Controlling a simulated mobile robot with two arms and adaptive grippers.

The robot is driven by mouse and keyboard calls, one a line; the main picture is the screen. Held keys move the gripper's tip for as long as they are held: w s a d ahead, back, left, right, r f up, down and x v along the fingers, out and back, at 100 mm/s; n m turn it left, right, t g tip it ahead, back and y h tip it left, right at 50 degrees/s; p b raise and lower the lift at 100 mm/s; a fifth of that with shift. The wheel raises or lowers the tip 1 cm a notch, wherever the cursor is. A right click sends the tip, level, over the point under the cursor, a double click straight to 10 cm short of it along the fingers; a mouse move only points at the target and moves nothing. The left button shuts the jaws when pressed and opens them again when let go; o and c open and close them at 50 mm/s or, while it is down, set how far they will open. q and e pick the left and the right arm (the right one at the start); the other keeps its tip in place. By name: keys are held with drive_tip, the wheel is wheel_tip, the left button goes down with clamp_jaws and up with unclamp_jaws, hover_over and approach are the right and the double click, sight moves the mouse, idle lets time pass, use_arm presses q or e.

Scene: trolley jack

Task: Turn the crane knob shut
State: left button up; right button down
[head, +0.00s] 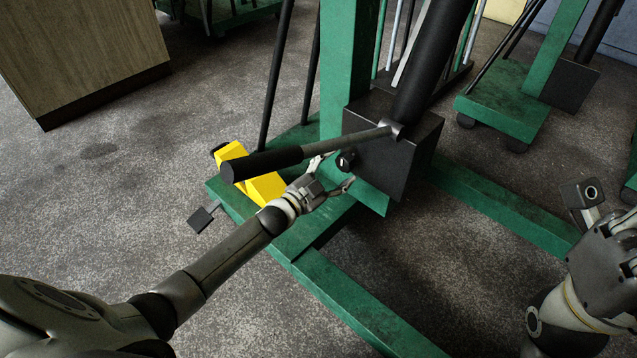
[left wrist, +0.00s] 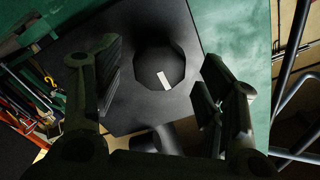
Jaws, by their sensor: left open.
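The crane knob (head: 346,160) is a small round black knob on the dark pump block (head: 385,140) of the green crane (head: 345,60). In the left wrist view the knob (left wrist: 159,71) is an angular black disc with a short white mark, tilted slightly off vertical. My left gripper (head: 335,172) is open, with its fingers reaching toward the knob. In the left wrist view its two fingers stand to the left and right of the knob, with visible gaps. My right arm (head: 595,260) is at the right edge; its fingertips cannot be made out clearly.
A pump handle with a black grip (head: 262,164) passes just above my left gripper. A yellow block (head: 266,188) lies on the green base (head: 330,290) beside my wrist. A wooden cabinet (head: 85,60) stands at the back left. Another green crane (head: 510,95) stands at the right.

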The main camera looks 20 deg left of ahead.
use_arm(q)
drive_tip(key=v, duration=0.8)
drive_tip(key=shift+s, duration=0.15)
